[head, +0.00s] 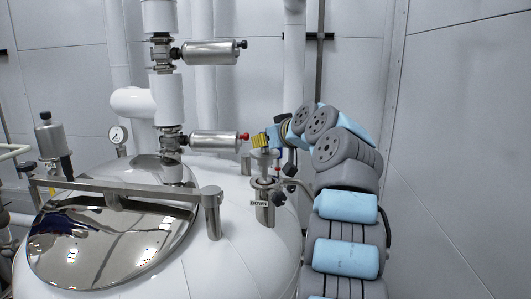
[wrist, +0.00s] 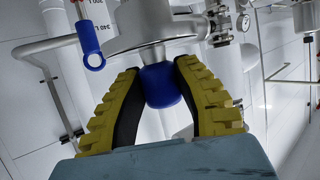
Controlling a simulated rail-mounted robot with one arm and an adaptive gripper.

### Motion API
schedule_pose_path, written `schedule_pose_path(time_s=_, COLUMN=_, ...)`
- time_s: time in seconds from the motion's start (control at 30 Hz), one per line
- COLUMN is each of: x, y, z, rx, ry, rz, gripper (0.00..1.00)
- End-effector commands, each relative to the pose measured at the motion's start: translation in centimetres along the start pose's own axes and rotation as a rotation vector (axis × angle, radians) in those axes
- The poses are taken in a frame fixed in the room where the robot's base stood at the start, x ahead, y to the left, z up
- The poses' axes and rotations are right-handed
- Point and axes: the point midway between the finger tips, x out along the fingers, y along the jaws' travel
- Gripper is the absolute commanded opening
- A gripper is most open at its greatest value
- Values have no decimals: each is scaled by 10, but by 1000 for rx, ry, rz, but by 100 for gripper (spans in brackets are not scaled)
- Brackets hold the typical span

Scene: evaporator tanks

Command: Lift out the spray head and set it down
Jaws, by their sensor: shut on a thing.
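My gripper (head: 262,141) is at the port on the right side of the white tank's top. In the wrist view my yellow and black fingers (wrist: 158,78) are closed around a blue knob (wrist: 162,88). The knob sits on a short metal stem under a round steel cap (wrist: 150,28), which I take as the top of the spray head. In the head view the spray head's steel cap (head: 265,155) shows just below my fingers, above a steel port (head: 265,205) with a "DOWN" label. I cannot tell how far the cap stands clear of the port. The head's lower part is hidden.
The white tank (head: 150,200) has a large polished hatch (head: 110,240) with a steel crossbar. A vertical pipe with steel valve actuators (head: 215,143) stands left of my gripper. A wall is on the right.

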Motion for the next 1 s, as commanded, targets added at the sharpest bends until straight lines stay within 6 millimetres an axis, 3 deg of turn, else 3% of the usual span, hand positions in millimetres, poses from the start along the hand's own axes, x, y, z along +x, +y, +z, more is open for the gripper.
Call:
schedule_pose_path(time_s=0.03, x=-5, y=0, z=-12, rx=1, ry=1, rz=0, gripper=0)
schedule_pose_path(time_s=0.4, x=-20, y=1, z=-46, rx=0, ry=0, rz=0, gripper=0)
schedule_pose_path(time_s=0.67, x=-32, y=1, z=-32, rx=0, ry=2, rz=-1, gripper=0)
schedule_pose_path(time_s=1.0, x=-69, y=1, z=-16, rx=-2, ry=1, rz=1, gripper=0)
